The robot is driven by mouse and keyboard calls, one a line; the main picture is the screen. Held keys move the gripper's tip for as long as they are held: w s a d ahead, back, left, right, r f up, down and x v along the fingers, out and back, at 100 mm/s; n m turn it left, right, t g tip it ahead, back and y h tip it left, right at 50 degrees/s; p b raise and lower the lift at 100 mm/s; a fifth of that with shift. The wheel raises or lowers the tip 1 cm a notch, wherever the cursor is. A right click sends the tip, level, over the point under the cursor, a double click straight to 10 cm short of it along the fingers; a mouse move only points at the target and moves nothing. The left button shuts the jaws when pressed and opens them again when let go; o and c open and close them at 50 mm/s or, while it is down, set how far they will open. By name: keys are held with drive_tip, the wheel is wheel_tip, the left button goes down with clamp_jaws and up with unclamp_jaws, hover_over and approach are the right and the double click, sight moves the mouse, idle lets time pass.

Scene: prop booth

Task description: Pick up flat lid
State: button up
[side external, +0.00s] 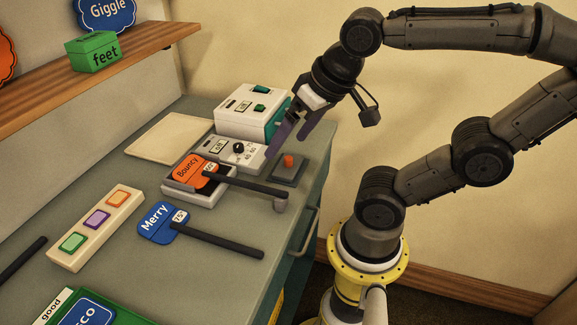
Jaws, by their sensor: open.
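A thin cream rectangular panel (168,137), which looks like the flat lid, lies flat at the back of the grey-green worktop, against the wall side. The panel's right end is close to these devices. The exact height of my fingertips above the worktop is hard to tell.
A white and teal box (247,109) and a dial device (236,151) stand right of the panel. Orange "Bouncy" (188,168) and blue "Merry" (157,217) paddles with dark handles lie nearer. A button strip (97,228) lies left. A wooden shelf (140,47) overhangs the back left.

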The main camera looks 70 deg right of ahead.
drive_tip(key=w+d+f+m+g+h, duration=0.1)
drive_tip(key=w+d+m+g, duration=0.2)
drive_tip(key=w+d+m, duration=0.45)
drive_tip(key=m+g, duration=0.2)
drive_tip(key=m, duration=0.2)
approach(289, 157)
drive_tip(key=f, duration=0.5)
drive_tip(key=shift+w+f, duration=0.2)
drive_tip(key=shift+w, duration=0.1)
drive_tip(key=shift+s+d+f, duration=0.1)
drive_tip(key=shift+d+f, duration=0.15)
drive_tip(key=shift+f, duration=1)
drive_tip(key=shift+s+d+f, duration=0.1)
drive_tip(key=shift+d+f, duration=0.1)
drive_tip(key=shift+f, duration=1.05)
drive_tip(key=shift+w, duration=0.1)
clamp_jaws()
